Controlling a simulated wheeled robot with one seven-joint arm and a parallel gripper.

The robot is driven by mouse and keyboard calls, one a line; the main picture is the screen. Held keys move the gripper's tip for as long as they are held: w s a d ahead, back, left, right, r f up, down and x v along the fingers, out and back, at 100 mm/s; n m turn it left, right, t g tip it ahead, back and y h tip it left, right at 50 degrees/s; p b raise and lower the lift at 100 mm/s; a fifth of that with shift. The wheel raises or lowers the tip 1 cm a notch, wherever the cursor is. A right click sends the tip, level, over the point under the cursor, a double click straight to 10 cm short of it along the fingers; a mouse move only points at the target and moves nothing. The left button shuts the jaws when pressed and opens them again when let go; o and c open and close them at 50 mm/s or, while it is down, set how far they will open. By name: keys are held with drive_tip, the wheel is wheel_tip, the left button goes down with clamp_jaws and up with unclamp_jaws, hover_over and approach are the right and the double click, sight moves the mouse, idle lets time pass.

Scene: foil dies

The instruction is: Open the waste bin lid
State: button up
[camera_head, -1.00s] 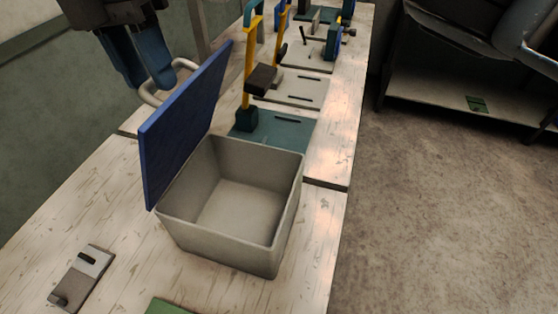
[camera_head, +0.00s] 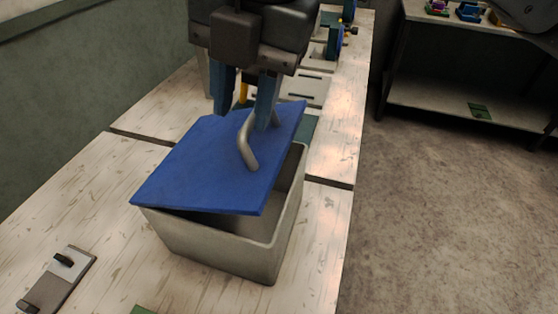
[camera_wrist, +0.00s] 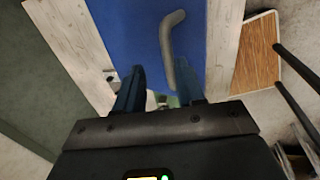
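The waste bin (camera_head: 215,245) is a pale grey open-topped box on the workbench. Its blue lid (camera_head: 195,165) lies tilted over the mouth, partly open, with a dark gap at the front and right side. A bent grey handle (camera_head: 249,148) stands on the lid. My gripper (camera_head: 242,120) is over the lid with its blue fingers apart, the right finger close by the handle's upper end. In the wrist view the lid (camera_wrist: 125,30) fills the upper middle, and the handle (camera_wrist: 168,45) runs down to my gripper's (camera_wrist: 160,67) right finger. Whether they touch is unclear.
The pale wooden workbench (camera_head: 315,225) has a seam crossing it. Die fixtures (camera_head: 330,50) stand behind the bin. A shelf unit (camera_head: 440,95) is at the back right; the floor between is clear.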

sight(279, 147)
drive_tip(key=d+f+b, duration=0.1)
drive_tip(key=f, duration=0.1)
drive_tip(key=s+d+f+b, duration=0.1)
drive_tip(key=f+b, duration=0.1)
drive_tip(key=d+f+b, duration=0.1)
drive_tip(key=f+b, duration=0.1)
drive_tip(key=shift+s+d, duration=0.15)
drive_tip(key=shift+d, duration=0.15)
